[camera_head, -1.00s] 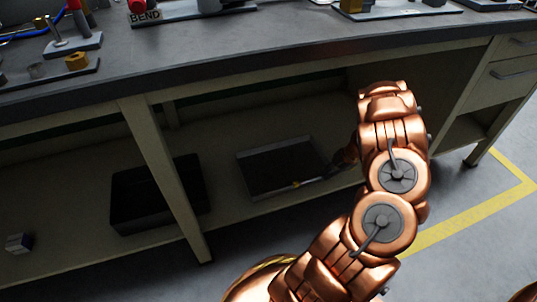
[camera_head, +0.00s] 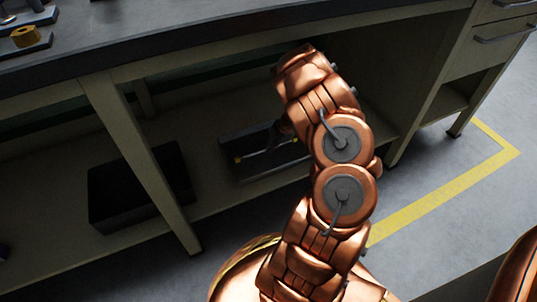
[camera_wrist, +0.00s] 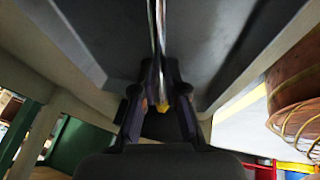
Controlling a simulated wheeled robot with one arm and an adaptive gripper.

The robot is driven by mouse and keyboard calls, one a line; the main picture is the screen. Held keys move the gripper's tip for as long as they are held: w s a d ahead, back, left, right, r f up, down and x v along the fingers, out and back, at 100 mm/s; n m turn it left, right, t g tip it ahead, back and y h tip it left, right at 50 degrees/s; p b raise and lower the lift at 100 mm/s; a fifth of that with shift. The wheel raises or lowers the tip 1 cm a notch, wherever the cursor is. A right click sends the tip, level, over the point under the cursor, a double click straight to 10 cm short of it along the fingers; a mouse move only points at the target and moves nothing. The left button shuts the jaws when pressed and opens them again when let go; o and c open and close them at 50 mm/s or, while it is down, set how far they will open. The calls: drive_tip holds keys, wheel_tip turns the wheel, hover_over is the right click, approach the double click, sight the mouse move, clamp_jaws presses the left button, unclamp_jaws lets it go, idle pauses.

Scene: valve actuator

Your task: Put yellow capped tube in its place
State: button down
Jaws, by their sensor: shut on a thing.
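My gripper (camera_wrist: 162,105) is shut on the yellow capped tube. In the wrist view, the thin shiny tube (camera_wrist: 157,40) runs up from between the fingers to the top edge, and a yellow part (camera_wrist: 163,106) shows between the fingertips. In the head view, a yellow end (camera_head: 238,160) shows at the left of a thin rod over the dark grey tray (camera_head: 232,142) on the lower shelf. My arm hides most of the gripper there. I cannot tell whether the tube touches the tray.
A black box (camera_head: 120,197) stands on the shelf left of the tray, behind a bench leg (camera_head: 150,170). The bench top (camera_head: 200,32) overhangs the shelf. Drawers (camera_head: 500,40) are at the right. The floor by the yellow line (camera_head: 440,200) is clear.

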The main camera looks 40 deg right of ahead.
sight(265, 157)
drive_tip(key=shift+w+a+f, duration=0.1)
drive_tip(key=shift+w+a, duration=0.1)
drive_tip(key=shift+w, duration=0.05)
drive_tip(key=shift+f, duration=0.1)
drive_tip(key=shift+f+b, duration=1)
drive_tip(key=shift+f, duration=0.6)
drive_tip(key=shift+f, duration=0.15)
drive_tip(key=c, duration=1.2)
unclamp_jaws()
drive_tip(key=p+v, duration=0.2)
drive_tip(key=v, duration=0.3)
drive_tip(key=shift+w+r, duration=0.1)
drive_tip(key=shift+r, duration=0.15)
drive_tip(key=s+d+p, duration=0.1)
drive_tip(key=s+d, duration=0.1)
drive_tip(key=s, duration=0.1)
drive_tip(key=s+d+p, duration=0.1)
drive_tip(key=s+d, duration=0.1)
drive_tip(key=s+d+p, duration=0.1)
drive_tip(key=s+d, duration=0.2)
drive_tip(key=shift+s+p, duration=0.3)
drive_tip(key=shift+s+d+f, duration=0.1)
drive_tip(key=shift+s+d, duration=0.2)
drive_tip(key=shift+s, duration=0.15)
